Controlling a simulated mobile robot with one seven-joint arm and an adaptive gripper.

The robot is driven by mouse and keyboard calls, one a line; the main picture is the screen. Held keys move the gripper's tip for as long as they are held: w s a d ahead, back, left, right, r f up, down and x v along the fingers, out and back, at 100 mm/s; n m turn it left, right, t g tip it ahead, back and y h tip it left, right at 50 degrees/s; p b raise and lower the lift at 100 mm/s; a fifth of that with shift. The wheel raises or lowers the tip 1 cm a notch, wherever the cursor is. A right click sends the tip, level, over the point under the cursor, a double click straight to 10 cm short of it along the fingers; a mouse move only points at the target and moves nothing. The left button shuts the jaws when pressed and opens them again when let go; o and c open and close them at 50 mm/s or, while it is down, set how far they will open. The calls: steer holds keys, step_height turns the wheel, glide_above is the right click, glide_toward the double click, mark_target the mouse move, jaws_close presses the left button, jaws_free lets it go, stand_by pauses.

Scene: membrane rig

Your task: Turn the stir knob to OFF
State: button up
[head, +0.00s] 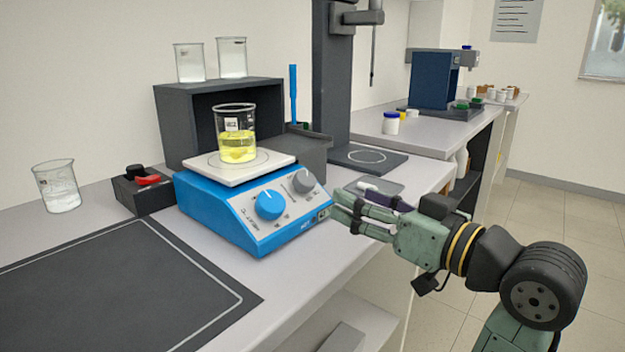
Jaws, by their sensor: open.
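The blue knob (268,204) is on the left, beside lettering that seems to read HEAT. A glass beaker (237,132) of yellow liquid stands on the white top plate (216,166). My gripper (341,205) is open and empty, just right of the stirrer, apart from the grey knob, with its fingers pointing left.
A grey stand (332,75) rises behind right. The dark mat (110,290) is clear.

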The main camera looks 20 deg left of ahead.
mark_target(308, 178)
steer(key=p+x, duration=0.1)
steer(key=x, duration=0.9)
steer(key=shift+a, duration=0.3)
steer(key=shift+c, duration=0.4)
steer(key=c, duration=1.1)
